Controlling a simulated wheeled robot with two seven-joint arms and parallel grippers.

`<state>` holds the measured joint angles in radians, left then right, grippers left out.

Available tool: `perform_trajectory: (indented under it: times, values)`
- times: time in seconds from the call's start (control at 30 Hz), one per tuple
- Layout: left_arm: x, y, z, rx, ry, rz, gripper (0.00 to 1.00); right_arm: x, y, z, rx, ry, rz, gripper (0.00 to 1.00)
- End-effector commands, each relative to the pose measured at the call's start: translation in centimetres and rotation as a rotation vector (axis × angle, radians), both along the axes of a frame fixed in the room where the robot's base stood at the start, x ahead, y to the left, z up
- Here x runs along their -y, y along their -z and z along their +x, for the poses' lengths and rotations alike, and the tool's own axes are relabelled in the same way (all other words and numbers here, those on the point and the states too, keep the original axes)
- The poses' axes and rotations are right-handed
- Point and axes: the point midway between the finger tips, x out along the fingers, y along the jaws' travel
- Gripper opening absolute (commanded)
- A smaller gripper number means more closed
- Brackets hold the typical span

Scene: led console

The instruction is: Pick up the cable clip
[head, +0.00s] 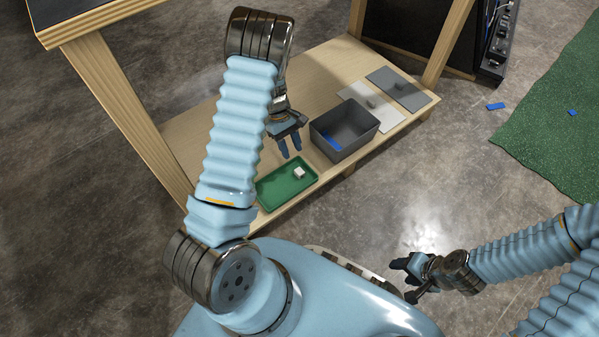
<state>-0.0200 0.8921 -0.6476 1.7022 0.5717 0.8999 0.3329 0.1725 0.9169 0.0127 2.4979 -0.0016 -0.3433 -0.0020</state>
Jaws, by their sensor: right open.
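A small whitish block (299,173), which may be the cable clip, lies in the green tray (268,201) on the wooden shelf. A small grey piece (371,103) sits on a pale square plate (357,92) farther back; I cannot tell which piece is the clip. My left gripper (290,150) points down just above and behind the tray, left of the grey bin. My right gripper (399,266) is open and empty, low over the floor at the right, away from the shelf.
The grey bin (364,143) holds a blue piece (333,141). A dark grey plate (399,88) lies at the shelf's right end. Wooden posts (121,101) stand at the shelf's ends. Blue pieces lie on the floor (495,106) and green mat (545,128).

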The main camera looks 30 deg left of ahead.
Motion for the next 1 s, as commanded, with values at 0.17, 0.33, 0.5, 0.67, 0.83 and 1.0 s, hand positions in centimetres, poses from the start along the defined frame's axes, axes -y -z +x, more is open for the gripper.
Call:
perform_trajectory:
  times: [0.17,0.33,0.5,0.67,0.83,1.0]
  values:
    - [0.9,2.4,-0.4,-0.001,0.001,-0.001,0.38,0.0,0.6,0.0,0.002,0.001,0.000,0.54]
    - [1.5,4.1,-0.6,-0.003,0.002,0.000,0.38,0.0,1.2,0.1,0.003,0.001,0.000,0.54]
    - [2.4,6.6,-0.8,-0.001,0.001,0.000,0.38,0.0,2.0,0.1,0.005,0.003,-0.001,0.54]
    - [2.9,7.6,-1.0,0.000,0.002,-0.001,0.38,0.0,2.2,0.1,0.006,0.003,-0.002,0.54]
    - [2.9,7.5,-0.9,0.002,0.001,-0.001,0.38,0.0,2.1,0.1,0.006,0.003,-0.001,0.54]
    - [2.9,7.5,-1.0,0.002,0.001,-0.001,0.15,0.0,2.1,0.1,0.006,0.003,-0.001,0.54]
